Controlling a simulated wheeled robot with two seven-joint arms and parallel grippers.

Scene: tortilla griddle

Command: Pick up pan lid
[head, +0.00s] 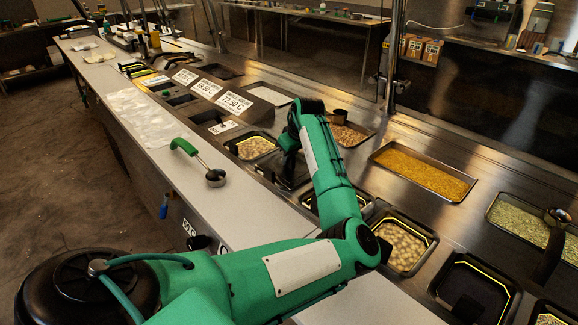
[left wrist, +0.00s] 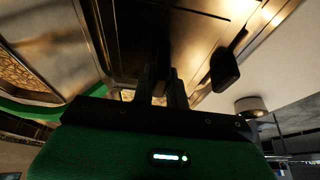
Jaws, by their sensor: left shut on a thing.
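My left gripper (head: 289,158) is at the far end of the green arm, over the row of food pans in the head view. The arm hides much of it. In the left wrist view its two dark fingers (left wrist: 160,88) are shut on a dark part, apparently the handle of the pan lid. The pan lid (left wrist: 195,38) looks like a brownish metal sheet with shiny edges, right in front of the fingers. In the head view a dark surface under the gripper may be the lid; its outline is mostly hidden. My right gripper does not show.
A ladle with a green handle (head: 184,147) lies on the pale counter (head: 160,165) at left. Open pans of beans (head: 402,246) and yellow food (head: 422,174) sit in the steel top. In the left wrist view another dark handle (left wrist: 229,66) stands to the right of the fingers.

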